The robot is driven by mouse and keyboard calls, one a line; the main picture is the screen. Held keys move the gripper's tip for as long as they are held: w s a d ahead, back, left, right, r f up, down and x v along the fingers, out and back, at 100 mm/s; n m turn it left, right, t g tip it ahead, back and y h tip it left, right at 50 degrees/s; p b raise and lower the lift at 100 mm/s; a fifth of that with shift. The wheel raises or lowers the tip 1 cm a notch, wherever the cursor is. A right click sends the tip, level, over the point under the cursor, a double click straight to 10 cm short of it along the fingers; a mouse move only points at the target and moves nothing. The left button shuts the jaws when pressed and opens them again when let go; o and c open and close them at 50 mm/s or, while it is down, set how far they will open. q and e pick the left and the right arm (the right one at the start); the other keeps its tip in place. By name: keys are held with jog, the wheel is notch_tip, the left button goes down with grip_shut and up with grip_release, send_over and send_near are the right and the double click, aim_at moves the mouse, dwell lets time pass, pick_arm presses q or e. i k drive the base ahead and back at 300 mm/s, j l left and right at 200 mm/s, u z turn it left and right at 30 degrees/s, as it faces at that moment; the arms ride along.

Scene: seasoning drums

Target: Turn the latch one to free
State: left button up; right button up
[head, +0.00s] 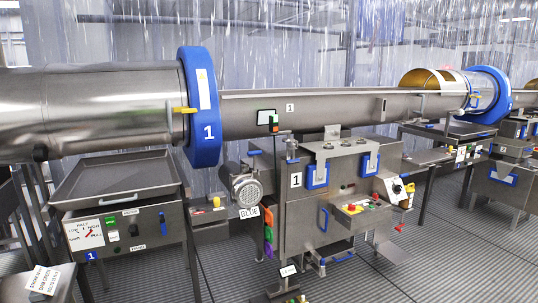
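A blue ring (203,122) marked with a white 1 circles the mouth of the large steel drum (90,108) at left. A yellow latch handle (184,110) sticks out sideways from the ring's left side, roughly level. I cannot tell from here whether it is locked or free. A second blue ring (487,97) with a small yellow handle (475,98) is far off at right. Neither of my grippers is in view.
A steel trough (340,115) runs right from the first ring. Below stand a tray table (118,180) with a control panel, a motor (246,188) and a steel cabinet (300,225) marked 1. The grated floor (420,268) is open at lower right.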

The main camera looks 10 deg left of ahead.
aim_at(185, 110)
jog(key=i+j+z, duration=0.2)
jog(key=i+j, duration=0.3)
jog(key=i+j+z, duration=0.2)
jog(key=i+j, duration=0.35)
jog(key=i+j+z, duration=0.25)
jog(key=i+j, duration=0.25)
jog(key=j, duration=0.15)
